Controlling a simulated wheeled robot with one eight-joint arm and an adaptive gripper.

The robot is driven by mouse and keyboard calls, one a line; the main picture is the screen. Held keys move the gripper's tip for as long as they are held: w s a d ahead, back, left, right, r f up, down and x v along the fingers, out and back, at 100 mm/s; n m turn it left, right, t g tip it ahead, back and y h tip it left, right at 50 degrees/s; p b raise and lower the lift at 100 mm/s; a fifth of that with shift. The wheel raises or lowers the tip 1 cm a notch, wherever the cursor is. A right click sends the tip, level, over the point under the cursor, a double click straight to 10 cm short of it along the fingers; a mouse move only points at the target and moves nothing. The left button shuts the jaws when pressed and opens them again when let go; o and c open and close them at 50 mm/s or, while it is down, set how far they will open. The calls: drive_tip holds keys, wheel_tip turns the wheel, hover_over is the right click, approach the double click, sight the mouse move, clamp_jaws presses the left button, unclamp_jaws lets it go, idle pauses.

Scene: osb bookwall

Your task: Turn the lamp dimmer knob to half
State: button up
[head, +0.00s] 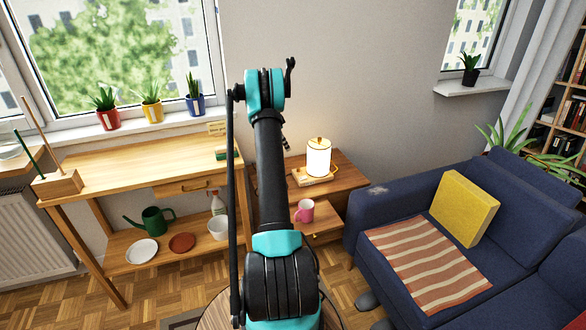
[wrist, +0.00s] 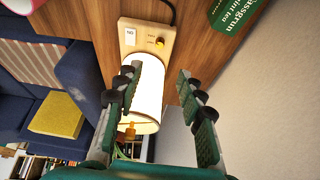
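The lit lamp (head: 318,158) with a white cylindrical shade stands on the wooden side table, and its shade also shows in the wrist view (wrist: 147,88). Its pale base (wrist: 140,42) carries a white plate with small marks (wrist: 130,36) and a round orange-yellow dimmer knob (wrist: 160,43). The knob's exact setting is too small to read. My gripper (wrist: 162,78) is open, with its two fingers apart and nothing held between them. The left finger overlaps the shade in the wrist view. The knob lies beyond the fingertips, apart from them. In the head view my arm hides part of the table.
A pink mug (head: 304,212) stands on the lower shelf of the side table (head: 345,175). A green tin or box (wrist: 230,14) lies near the base. A blue sofa (head: 375,208) with a yellow cushion (head: 464,207) stands at right. A workbench (head: 125,165) is at left.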

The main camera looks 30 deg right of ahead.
sight(298, 169)
drive_tip(key=x, duration=1.5)
drive_tip(key=shift+d+f, duration=0.1)
drive_tip(key=shift+f, duration=0.3)
clamp_jaws()
